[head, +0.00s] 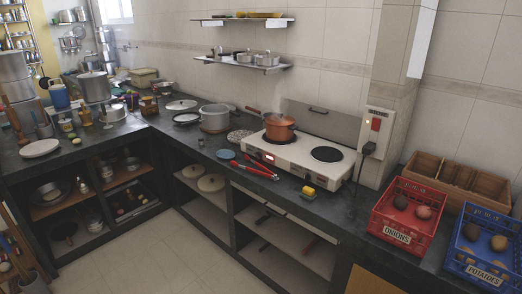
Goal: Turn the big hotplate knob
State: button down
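The white two-burner hotplate (300,162) stands on the dark counter, right of the middle in the head view. A copper pot (280,127) sits on its left burner, and faint steam seems to rise from it. The right burner (326,154) is bare and dark. The front panel shows a small red-lit patch at its left and a small dark spot farther right. The knobs are too small to tell apart, so I cannot tell which is the big one or how it is set. My gripper is not in view.
Red-handled tongs (254,171) and a yellow sponge (309,191) lie before the hotplate. A grey pot (215,118) stands to its left. A red onion crate (404,215) and a blue potato crate (485,245) stand to its right. The tiled floor (165,240) in front is clear.

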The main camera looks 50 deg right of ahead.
aim_at(258, 154)
jog(key=z, duration=0.15)
jog(key=i, duration=0.9)
jog(key=u, duration=0.2)
